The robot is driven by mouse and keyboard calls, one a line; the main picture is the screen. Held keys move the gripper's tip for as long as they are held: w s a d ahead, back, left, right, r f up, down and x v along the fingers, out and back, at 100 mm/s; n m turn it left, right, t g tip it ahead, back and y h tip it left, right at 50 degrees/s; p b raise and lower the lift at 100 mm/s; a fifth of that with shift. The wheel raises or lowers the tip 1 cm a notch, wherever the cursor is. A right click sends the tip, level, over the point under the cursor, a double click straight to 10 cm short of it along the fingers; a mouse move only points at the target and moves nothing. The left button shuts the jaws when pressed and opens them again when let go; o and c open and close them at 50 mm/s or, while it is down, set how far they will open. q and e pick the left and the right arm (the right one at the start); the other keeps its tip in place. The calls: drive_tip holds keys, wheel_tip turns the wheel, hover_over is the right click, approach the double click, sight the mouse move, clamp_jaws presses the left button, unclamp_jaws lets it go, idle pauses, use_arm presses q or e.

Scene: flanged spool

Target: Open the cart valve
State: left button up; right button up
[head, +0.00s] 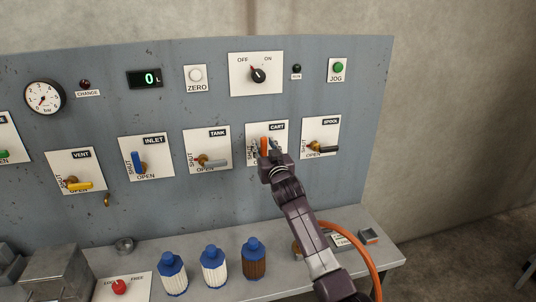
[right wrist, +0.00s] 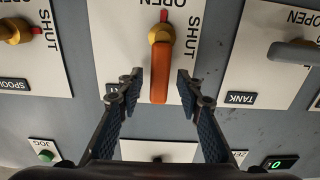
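The cart valve's orange handle (head: 264,145) stands upright on the white plate labelled CART (head: 279,128), partly hidden by my right gripper (head: 273,153) in the head view. In the right wrist view, which is turned upside down, the orange handle (right wrist: 160,72) runs from its brass hub (right wrist: 161,34) alongside the word SHUT. My right gripper (right wrist: 158,82) is open, with one finger on each side of the handle and a visible gap to both. My left gripper is not in view.
The tank valve (head: 213,162) and spool valve (head: 322,148) flank it, their handles sideways. The inlet valve's blue handle (head: 136,161) is upright. Blue-capped bottles (head: 213,269) stand on the bench below. An orange hose (head: 366,254) curves beside my right arm.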

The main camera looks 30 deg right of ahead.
drive_tip(key=v, duration=1.1)
drive_tip(key=shift+s, duration=0.25)
drive_tip(key=shift+f, duration=0.1)
